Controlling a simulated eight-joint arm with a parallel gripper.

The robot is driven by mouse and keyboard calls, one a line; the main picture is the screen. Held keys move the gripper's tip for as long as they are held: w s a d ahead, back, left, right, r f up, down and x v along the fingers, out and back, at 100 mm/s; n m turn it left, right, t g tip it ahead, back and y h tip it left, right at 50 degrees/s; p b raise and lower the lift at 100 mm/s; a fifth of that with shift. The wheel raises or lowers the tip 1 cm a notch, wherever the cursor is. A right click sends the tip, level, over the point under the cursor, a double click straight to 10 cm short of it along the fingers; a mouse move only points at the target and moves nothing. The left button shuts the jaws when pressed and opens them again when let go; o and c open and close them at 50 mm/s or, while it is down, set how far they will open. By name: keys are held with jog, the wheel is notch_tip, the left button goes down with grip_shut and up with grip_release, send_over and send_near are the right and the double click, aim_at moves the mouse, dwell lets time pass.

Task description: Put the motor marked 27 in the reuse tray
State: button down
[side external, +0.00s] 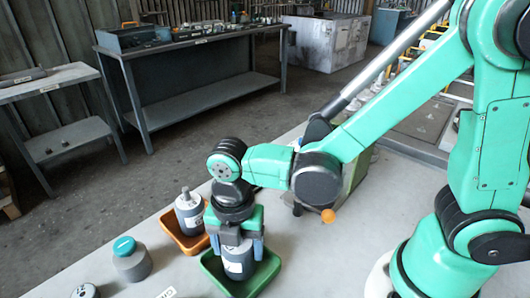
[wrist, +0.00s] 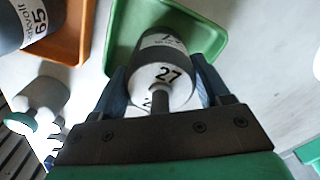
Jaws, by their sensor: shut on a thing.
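The motor marked 27 (wrist: 165,78) is a grey and white cylinder with a shaft, seen between my gripper's fingers in the wrist view. My gripper (side external: 238,245) is shut on it. In the side view the motor (side external: 238,264) is upright over the green tray (side external: 268,272); whether it touches the tray floor I cannot tell. The green tray also shows in the wrist view (wrist: 209,20). No label naming the reuse tray is readable. My gripper hides the upper part of the motor in the side view.
A grey bottle-like part with a teal cap (side external: 130,262) stands to the left.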

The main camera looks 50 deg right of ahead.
jog(key=shift+f, duration=0.15)
grip_release()
notch_tip(320, 180, up, 12)
jog(key=shift+r, duration=0.1)
jog(key=w+d+f+m+t, duration=0.1)
jog(key=d+f+m+t, duration=0.1)
jog(key=d+m+t, duration=0.5)
jog(key=d+m, duration=0.6)
jog(key=m, duration=1.1)
jog(key=shift+f+m, duration=0.15)
jog(key=shift+m, duration=0.25)
